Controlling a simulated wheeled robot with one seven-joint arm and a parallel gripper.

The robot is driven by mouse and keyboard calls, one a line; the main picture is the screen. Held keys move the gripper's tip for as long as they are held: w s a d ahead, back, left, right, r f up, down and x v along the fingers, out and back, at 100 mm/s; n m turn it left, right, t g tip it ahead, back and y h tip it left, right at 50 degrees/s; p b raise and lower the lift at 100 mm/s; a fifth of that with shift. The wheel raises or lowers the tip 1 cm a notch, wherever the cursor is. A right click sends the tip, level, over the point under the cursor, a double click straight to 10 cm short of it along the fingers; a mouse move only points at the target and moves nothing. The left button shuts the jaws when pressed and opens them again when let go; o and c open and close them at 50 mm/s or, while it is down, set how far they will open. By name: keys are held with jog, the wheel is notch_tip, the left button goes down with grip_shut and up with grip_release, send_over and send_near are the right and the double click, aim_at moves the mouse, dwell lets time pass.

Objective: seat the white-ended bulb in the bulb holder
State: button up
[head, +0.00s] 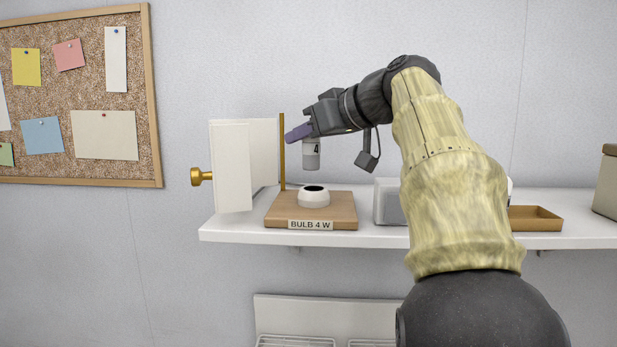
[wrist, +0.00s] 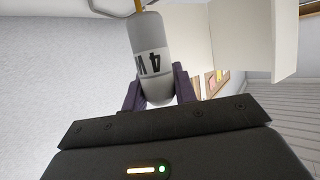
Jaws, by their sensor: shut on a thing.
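The bulb (head: 311,155) is a small pale cylinder with a dark "4" on its side. It also shows in the wrist view (wrist: 151,55), where "4 W" is readable upside down and the near end is whitish. My gripper (head: 300,133) has purple fingers shut on the bulb and holds it roughly upright, above the holder and apart from it. The bulb holder (head: 314,199) is a white round socket with a dark opening, on a wooden base labelled "BULB 4 W". The bulb's upper end is partly hidden by the fingers in the head view.
A thin brass post (head: 282,150) rises from the base's back left. An open white door-like panel (head: 232,168) with a brass knob (head: 200,177) stands left of the holder. A grey-white box (head: 388,203) and a wooden tray (head: 536,218) are to the right on the white shelf (head: 235,231).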

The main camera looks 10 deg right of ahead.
jog(key=shift+s+a+f, duration=0.1)
jog(key=shift+s+f, duration=0.1)
jog(key=shift+f, duration=0.45)
jog(key=shift+s+f, duration=0.1)
jog(key=shift+f, duration=0.2)
jog(key=shift+d, duration=0.2)
